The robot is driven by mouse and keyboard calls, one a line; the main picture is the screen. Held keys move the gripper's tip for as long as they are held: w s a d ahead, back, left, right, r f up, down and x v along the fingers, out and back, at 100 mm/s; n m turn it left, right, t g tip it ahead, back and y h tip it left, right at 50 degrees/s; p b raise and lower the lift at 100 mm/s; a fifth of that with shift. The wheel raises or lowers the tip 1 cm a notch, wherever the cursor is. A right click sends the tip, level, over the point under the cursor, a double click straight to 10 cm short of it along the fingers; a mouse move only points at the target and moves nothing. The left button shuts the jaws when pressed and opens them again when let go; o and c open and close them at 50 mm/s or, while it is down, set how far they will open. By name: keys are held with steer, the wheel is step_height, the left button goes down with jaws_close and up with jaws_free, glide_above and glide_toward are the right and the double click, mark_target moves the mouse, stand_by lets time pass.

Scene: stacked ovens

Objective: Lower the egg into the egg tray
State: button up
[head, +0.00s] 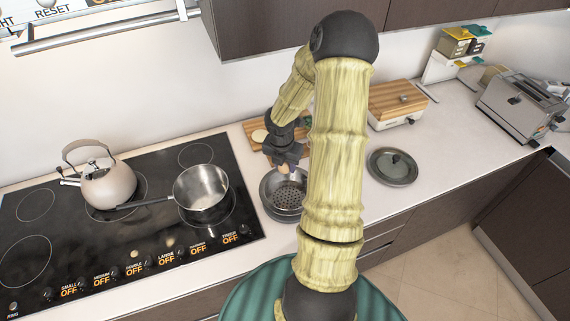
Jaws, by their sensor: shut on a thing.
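My gripper (284,164) points down just above a round grey metal vessel with a perforated insert. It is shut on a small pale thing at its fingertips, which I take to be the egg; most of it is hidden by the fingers. The perforated insert (288,197), seemingly the egg tray, sits inside the round vessel (268,205) on the counter, right of the cooktop. I cannot tell the exact gap between the egg and the insert. The right edge of the vessel lies close to my arm in the picture.
A saucepan (202,187) and a kettle (108,186) stand on the black cooktop (60,250) at left. A cutting board (254,130) lies behind my gripper. A round lid (392,166), a wood-topped box (398,101) and a toaster (519,103) are to the right.

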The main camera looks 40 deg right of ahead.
steer(key=shift+d+r, duration=0.1)
steer(key=shift+w+d+r+p, duration=0.3)
steer(key=shift+d+p, duration=0.1)
steer(key=shift+p, duration=0.5)
steer(key=w+d+f+p, duration=0.2)
steer(key=w+d, duration=0.3)
steer(key=d, duration=0.5)
steer(key=w+d+f+p, duration=0.2)
steer(key=w+d, duration=0.3)
steer(key=d, duration=0.5)
steer(key=shift+d+f, duration=0.15)
steer(key=shift+f, duration=0.55)
steer(key=shift+f+b, duration=0.75)
steer(key=shift+f, duration=0.25)
